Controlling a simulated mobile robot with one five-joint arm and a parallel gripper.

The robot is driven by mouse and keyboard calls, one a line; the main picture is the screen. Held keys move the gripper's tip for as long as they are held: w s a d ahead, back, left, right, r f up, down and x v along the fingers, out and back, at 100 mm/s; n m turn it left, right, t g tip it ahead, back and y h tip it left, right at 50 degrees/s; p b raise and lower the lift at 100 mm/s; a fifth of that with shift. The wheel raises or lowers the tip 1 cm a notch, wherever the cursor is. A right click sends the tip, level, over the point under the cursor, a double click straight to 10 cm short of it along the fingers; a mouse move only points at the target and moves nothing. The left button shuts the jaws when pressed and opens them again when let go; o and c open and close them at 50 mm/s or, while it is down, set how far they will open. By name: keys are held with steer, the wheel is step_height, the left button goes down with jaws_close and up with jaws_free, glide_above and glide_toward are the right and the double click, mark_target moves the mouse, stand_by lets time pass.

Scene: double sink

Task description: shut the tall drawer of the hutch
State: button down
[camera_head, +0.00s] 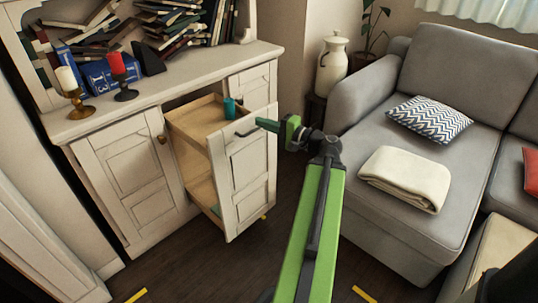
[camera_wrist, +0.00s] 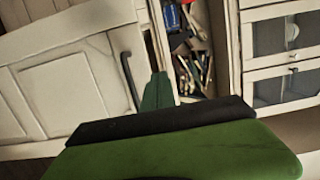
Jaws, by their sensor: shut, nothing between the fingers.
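The white hutch (camera_head: 115,130) stands at the left in the head view. Its tall drawer (camera_head: 248,170) is pulled well out, showing pale wooden sides and shelves inside. A teal cup (camera_head: 229,108) stands in its upper part. The dark drawer handle (camera_head: 246,129) is on the panelled front; it also shows in the wrist view (camera_wrist: 130,82). My gripper (camera_head: 266,125) is shut and empty, its fingertips close to the handle at the top of the drawer front. In the wrist view the shut fingers (camera_wrist: 158,90) are just right of the handle; I cannot tell whether they touch.
A grey sofa (camera_head: 420,100) with a patterned cushion and folded blanket stands at the right. Candles (camera_head: 117,65) and books stand on the hutch. Dark floor (camera_head: 230,270) is free in front.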

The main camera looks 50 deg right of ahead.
steer(key=s+d+f+m+h+b, duration=0.2)
steer(key=s+d+f+h+b, duration=0.15)
steer(key=s+d+f, duration=0.45)
steer(key=w, duration=1.2)
steer(key=shift+w+d+r, duration=0.25)
steer(key=shift+w+r, duration=0.1)
steer(key=shift+r, duration=0.05)
